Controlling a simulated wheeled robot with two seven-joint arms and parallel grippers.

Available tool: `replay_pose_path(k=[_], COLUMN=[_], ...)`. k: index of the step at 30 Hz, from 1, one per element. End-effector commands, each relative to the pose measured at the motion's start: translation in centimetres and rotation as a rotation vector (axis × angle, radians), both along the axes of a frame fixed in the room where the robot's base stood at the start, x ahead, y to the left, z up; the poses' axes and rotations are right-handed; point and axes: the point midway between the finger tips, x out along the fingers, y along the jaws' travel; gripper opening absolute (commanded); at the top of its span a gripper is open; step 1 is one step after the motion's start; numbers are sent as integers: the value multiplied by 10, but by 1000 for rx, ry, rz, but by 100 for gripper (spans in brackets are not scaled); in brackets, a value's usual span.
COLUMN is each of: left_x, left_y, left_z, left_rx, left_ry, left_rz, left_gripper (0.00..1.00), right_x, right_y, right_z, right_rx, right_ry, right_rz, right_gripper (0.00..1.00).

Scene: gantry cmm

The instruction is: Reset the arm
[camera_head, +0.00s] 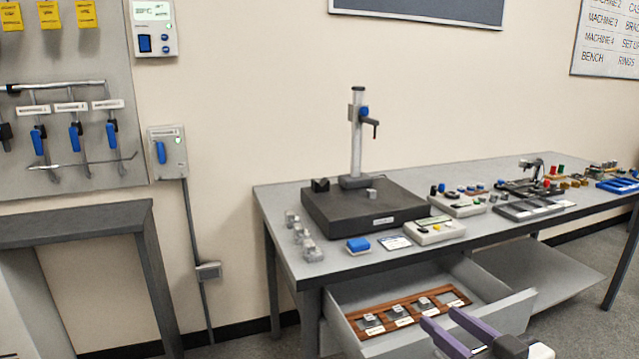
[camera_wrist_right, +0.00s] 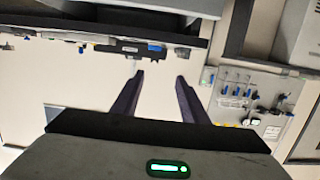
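My right gripper (camera_head: 442,318) shows at the bottom of the head view, its two purple fingers apart with nothing between them. It is at the front right of the open drawer (camera_head: 505,304), and I cannot tell its exact height over the drawer edge. The right wrist view shows the same two fingers (camera_wrist_right: 160,78) spread and empty. My left gripper is not in either view.
The drawer holds a wooden tray (camera_head: 385,325) with several small metal blocks. A wall panel with tools (camera_head: 75,95) is at left.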

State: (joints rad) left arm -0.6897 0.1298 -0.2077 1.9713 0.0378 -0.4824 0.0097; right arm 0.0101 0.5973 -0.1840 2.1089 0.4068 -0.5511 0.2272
Motion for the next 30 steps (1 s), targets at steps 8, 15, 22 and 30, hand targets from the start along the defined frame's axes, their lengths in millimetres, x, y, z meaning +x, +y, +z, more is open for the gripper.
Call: replay_pose_path(k=[8, 15, 22, 30], left_x=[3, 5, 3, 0], left_y=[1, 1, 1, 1], left_z=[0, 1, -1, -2], left_rx=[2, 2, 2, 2], left_ry=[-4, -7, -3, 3], left_rz=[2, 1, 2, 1], left_gripper=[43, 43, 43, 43], right_x=[-30, -88, -191, -248], right_y=[9, 24, 48, 60], right_z=[-81, -174, -276, -313], right_rx=[-9, -28, -73, -105], right_ry=[119, 276, 488, 590], right_rz=[-27, -56, -83, -89], right_gripper=[40, 40, 40, 40])
